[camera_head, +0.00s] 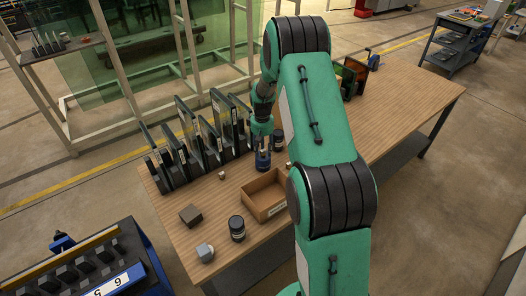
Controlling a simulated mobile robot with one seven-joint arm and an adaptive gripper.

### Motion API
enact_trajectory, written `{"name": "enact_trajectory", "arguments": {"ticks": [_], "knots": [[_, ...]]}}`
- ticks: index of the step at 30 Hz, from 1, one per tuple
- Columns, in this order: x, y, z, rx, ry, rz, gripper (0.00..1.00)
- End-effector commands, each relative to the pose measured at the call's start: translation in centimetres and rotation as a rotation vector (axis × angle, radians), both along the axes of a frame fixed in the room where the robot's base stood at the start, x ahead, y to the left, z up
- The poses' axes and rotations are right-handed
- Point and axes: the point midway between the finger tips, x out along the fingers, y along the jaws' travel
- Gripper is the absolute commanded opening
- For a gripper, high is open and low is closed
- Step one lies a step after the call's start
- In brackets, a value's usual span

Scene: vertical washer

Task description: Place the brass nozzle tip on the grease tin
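My gripper (262,158) points down over the wooden bench, behind the open box. Its fingers are too small and dark to show whether they are open or shut, or whether they hold anything. A small brownish piece (221,175) stands on the bench left of my gripper; it may be the brass nozzle tip, but I cannot tell. A dark round jar with a pale label band (237,228) stands upright near the front edge. Another dark cylinder (278,138) stands just right of my gripper. I cannot tell which of them is the grease tin.
An open wooden box (250,208) lies in front of my gripper. A dark block (190,215) and a grey fitting (205,252) lie front left. A row of upright dark holders (200,145) lines the back edge. My arm covers the bench's middle; its right part (410,95) is clear.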

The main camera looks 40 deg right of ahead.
Motion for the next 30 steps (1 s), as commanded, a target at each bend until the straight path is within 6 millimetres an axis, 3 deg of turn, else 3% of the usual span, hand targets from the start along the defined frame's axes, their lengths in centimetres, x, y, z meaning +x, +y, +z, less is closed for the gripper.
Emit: {"name": "enact_trajectory", "arguments": {"ticks": [21, 30], "knots": [[0.1, 0.1, 10.2, -0.001, -0.002, 0.000, 0.40], [0.1, 0.2, 11.4, 0.000, -0.001, 0.000, 0.40]]}}
